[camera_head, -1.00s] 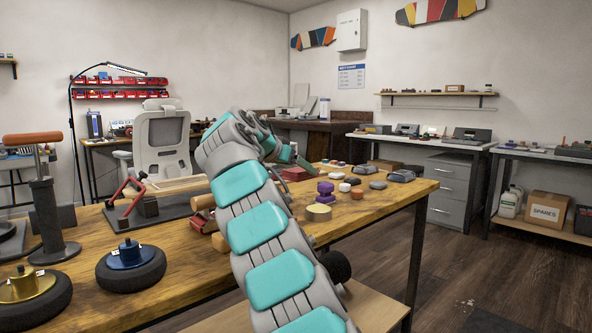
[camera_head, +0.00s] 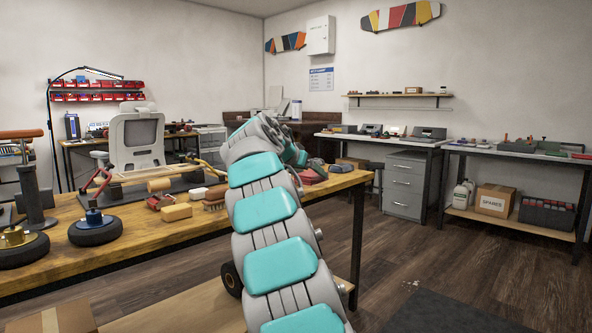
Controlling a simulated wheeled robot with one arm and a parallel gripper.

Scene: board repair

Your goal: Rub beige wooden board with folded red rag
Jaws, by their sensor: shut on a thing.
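A folded red rag (camera_head: 312,176) shows just below the end of my arm, near the far right part of the workbench. My gripper (camera_head: 299,164) is at the rag and shut on it. Its fingers are mostly hidden behind my wrist, so I cannot tell how far the rag is from the tabletop. A beige wooden board (camera_head: 132,176) lies low on a dark stand with red clamps, at the left back of the workbench. The rag is to the right of the board, well apart from it.
The wooden workbench (camera_head: 130,255) holds a yellow block (camera_head: 177,212), a brush (camera_head: 215,194), a wooden roller (camera_head: 158,184) and a small wheel (camera_head: 95,230). My arm hides part of the bench. The floor (camera_head: 390,235) on the right is open.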

